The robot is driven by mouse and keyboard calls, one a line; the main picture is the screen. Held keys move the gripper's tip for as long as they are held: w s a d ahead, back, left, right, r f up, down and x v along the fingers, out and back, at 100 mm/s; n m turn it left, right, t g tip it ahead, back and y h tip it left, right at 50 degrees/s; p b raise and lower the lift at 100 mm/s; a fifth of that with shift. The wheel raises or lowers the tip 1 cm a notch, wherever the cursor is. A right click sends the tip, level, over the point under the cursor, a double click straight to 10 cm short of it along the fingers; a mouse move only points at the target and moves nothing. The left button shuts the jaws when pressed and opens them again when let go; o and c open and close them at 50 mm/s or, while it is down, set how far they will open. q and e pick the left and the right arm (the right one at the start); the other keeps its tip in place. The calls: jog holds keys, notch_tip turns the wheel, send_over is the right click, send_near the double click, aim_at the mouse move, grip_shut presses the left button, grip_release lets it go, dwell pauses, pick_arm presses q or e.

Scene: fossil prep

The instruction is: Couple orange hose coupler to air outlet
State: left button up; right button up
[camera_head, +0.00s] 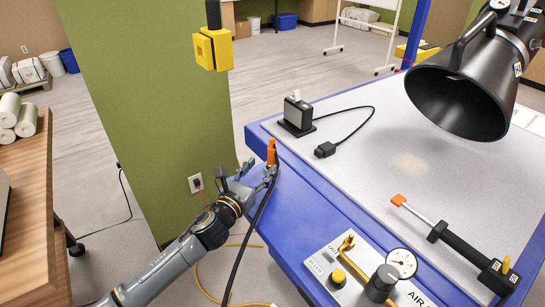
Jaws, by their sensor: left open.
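The orange hose coupler (271,152) stands upright at the left edge of the blue bench, with a black hose (245,240) hanging below it toward the floor. My left gripper (268,176) is open, its fingers right at the lower part of the coupler; whether they touch it cannot be told. An air panel (318,268) sits at the bench's front, with printed labels, a brass-coloured lever, a yellow knob, a dark cylindrical fitting (381,283) and a gauge. Which part is the air outlet is not clear. My right gripper is out of view.
A black extraction hood (462,85) hangs over the bench's right side. A tool with an orange tip (430,222) lies on the grey top. A black device with a cable (298,115) stands at the back left. A yellow box (213,49) hangs above. The middle top is clear.

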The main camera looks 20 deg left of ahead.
aim_at(270, 159)
pick_arm(q)
jog(key=shift+w+d, duration=0.1)
jog(key=shift+w, duration=0.4)
jog(key=w, duration=0.1)
jog(key=w+d, duration=0.1)
jog(key=w, duration=0.1)
jog(key=w+p, duration=0.1)
jog(key=shift+w+d+r, duration=0.2)
jog(key=shift+w+d, duration=0.05)
jog(key=shift+w, duration=0.35)
jog(key=shift+s, duration=0.1)
jog(key=shift+c, duration=0.2)
grip_shut()
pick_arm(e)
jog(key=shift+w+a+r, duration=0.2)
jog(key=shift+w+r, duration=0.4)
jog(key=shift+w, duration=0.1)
